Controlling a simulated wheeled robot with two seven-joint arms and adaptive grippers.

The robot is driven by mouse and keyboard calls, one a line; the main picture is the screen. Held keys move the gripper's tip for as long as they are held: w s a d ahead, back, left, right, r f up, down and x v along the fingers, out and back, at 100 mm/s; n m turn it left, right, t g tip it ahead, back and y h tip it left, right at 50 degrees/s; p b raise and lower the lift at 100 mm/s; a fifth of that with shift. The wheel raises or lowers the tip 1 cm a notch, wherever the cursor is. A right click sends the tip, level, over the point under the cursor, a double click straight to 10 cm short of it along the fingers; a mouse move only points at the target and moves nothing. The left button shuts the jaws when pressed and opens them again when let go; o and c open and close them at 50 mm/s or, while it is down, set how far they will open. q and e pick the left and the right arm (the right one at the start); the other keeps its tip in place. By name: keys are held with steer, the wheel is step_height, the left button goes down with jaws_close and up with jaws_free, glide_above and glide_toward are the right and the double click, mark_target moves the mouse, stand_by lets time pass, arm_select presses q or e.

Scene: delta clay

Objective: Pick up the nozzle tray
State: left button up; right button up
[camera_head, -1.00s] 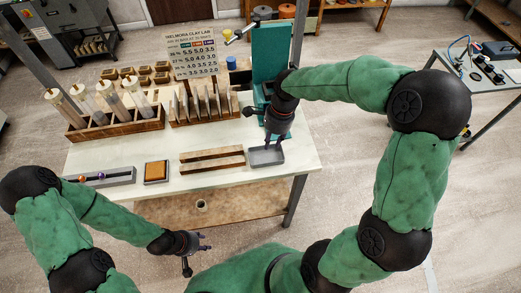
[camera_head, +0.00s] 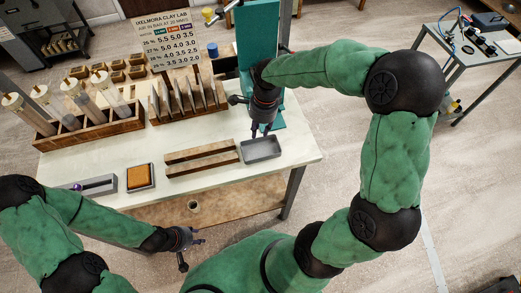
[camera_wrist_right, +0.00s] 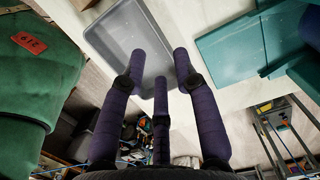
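A shallow grey rectangular tray (camera_head: 261,150), which I take to be the nozzle tray, lies at the front right of the bench. It looks empty. My right gripper (camera_head: 262,133) is just behind and above its back edge, fingers pointing down. In the right wrist view the tray (camera_wrist_right: 120,35) lies beyond the spread fingers of the right gripper (camera_wrist_right: 160,62). My left gripper (camera_head: 192,246) is low in front of the bench, fingers apart and empty.
A tool rack (camera_head: 188,108) stands behind. A teal stand (camera_head: 258,40) rises behind the right gripper. The bench's right front corner is clear.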

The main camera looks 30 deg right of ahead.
mark_target(258, 136)
steer(key=f, duration=0.1)
steer(key=f+b, duration=0.1)
steer(key=f, duration=0.3)
steer(key=shift+w+a+b, duration=0.15)
steer(key=shift+w+b, duration=0.15)
jaws_close()
steer(key=shift+r, duration=0.1)
steer(key=shift+r, duration=0.55)
step_height(258, 136, up, 2)
steer(key=shift+r+p, duration=0.15)
steer(key=shift+p, duration=0.4)
steer(key=s+a+r+p, duration=0.3)
steer(key=s+a+r, duration=0.6)
steer(key=s, duration=0.2)
steer(key=shift+r, duration=0.25)
